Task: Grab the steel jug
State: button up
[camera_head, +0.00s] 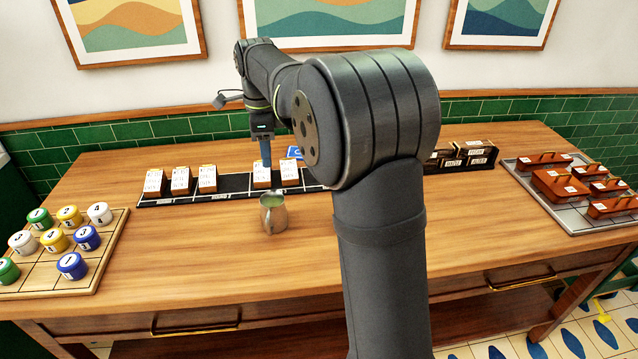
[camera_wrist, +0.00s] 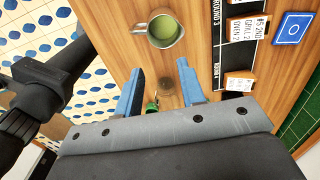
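The steel jug (camera_head: 273,218) stands upright on the wooden table, in front of the dark strip of tickets, with green liquid inside.
A dark rail (camera_head: 228,188) with several white tickets runs behind the jug. A board (camera_head: 108,241) with coloured numbered jars is at left. A tray (camera_head: 542,187) with red-brown boxes and dark labelled blocks (camera_head: 470,154) are at right. The table in front of the jug is clear.

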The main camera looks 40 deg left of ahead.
jog(key=n, duration=1.7)
send_near(268, 223)
jog(key=shift+n, duration=0.3)
jog(key=f, duration=0.7)
jog(key=shift+w+a+f, duration=0.2)
jog(key=shift+a+f, duration=0.05)
jog(key=shift+a, duration=0.15)
jog(key=shift+s+d+f, duration=0.1)
jog(key=shift+f, duration=1.25)
jog(key=shift+d+f, duration=0.1)
jog(key=shift+f, duration=1.25)
jog(key=shift+c, duration=0.5)
grip_shut()
